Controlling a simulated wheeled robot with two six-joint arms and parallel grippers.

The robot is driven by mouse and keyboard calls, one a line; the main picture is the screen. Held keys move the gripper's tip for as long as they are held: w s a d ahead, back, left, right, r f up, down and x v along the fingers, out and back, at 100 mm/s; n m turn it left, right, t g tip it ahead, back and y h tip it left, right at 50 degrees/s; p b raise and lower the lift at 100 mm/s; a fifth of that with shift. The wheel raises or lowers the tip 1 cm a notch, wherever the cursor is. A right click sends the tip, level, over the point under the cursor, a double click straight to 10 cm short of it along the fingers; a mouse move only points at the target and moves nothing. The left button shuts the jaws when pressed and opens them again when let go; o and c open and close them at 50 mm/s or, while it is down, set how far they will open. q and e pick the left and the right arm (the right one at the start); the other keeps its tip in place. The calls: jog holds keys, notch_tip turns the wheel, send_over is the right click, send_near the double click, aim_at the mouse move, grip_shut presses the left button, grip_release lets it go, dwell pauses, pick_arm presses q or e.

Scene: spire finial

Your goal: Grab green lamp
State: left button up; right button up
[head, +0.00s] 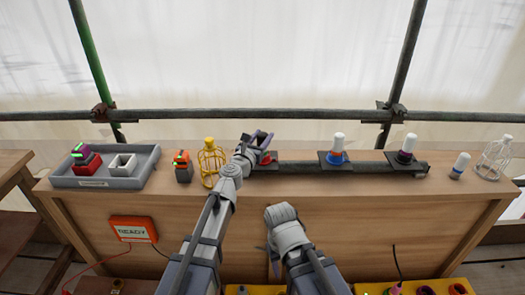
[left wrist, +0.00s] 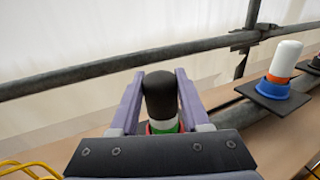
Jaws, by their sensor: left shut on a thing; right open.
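The green lamp (left wrist: 160,100) shows in the left wrist view with a dark rounded top, a white and green band below it and a red part at its foot. It stands upright between the two fingers of my left gripper (left wrist: 160,88), which is shut on it. In the head view my left gripper (head: 262,140) is at the left end of the dark rail and covers most of the lamp; a bit of its red and green foot (head: 266,158) shows. My right gripper (head: 273,262) is low in front of the bench, away from the lamps; its fingers are barely visible.
White-topped lamps with orange-blue (head: 338,144) and dark-purple (head: 408,145) feet stand along the rail (head: 300,168). A loose white-topped lamp (head: 460,165) and a pale wire cage (head: 495,158) are right. A yellow cage (head: 211,162), orange-dark device (head: 182,166) and grey tray (head: 68,180) are left.

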pick_arm(q)
grip_shut()
jog(key=shift+r, duration=0.1)
dwell(0.5)
